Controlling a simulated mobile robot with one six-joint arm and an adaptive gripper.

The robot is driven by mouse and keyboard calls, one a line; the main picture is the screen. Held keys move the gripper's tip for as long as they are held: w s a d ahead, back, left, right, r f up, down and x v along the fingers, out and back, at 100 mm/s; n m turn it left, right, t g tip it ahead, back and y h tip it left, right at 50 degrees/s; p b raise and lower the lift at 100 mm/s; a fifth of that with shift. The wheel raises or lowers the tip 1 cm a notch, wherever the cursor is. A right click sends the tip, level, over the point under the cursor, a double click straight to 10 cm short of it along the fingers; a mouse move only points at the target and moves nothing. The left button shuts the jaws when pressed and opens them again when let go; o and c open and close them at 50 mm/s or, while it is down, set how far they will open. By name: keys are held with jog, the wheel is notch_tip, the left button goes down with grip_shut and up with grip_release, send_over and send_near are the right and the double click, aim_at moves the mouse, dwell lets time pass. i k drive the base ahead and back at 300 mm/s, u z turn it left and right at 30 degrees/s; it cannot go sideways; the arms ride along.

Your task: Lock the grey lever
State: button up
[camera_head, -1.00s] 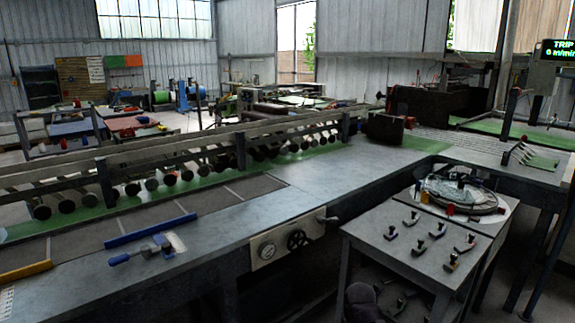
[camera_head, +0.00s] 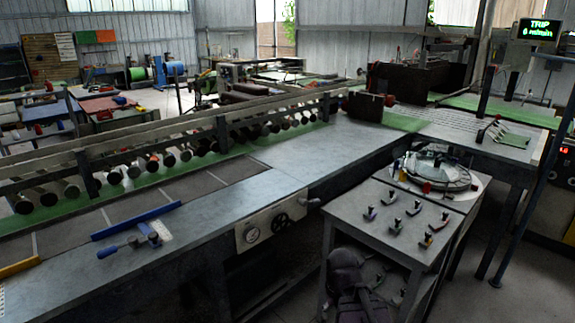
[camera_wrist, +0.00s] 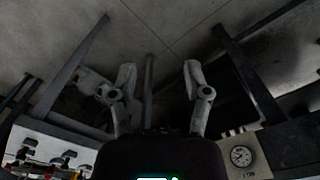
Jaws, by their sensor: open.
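A grey lever-like handle (camera_head: 313,203) sticks out at the right end of the pale gauge panel (camera_head: 246,240) on the bench front; I cannot tell whether it is locked. Several small levers with differently coloured tips also stand on the grey cart (camera_head: 346,205), and I cannot tell for sure which lever is the grey one. My gripper (camera_wrist: 159,68) is open and empty in the wrist view, its two pale fingers apart above bare floor. The gauge panel shows at the lower right there (camera_wrist: 260,168), apart from the fingers. The fingers cannot be made out in the head view.
A round dial (camera_head: 251,234) and black handwheel (camera_head: 282,223) are on the panel. A round glass-topped device (camera_head: 440,172) stands behind the cart levers. A blue clamp-like tool (camera_head: 128,243) lies on the bench. The TRIP display (camera_head: 540,29) is at the upper right. Grey floor is open at right.

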aim_at(302, 202)
jog(key=k, duration=0.65)
jog(key=z, duration=0.35)
jog(key=i, duration=1.75)
jog(key=u, duration=0.45)
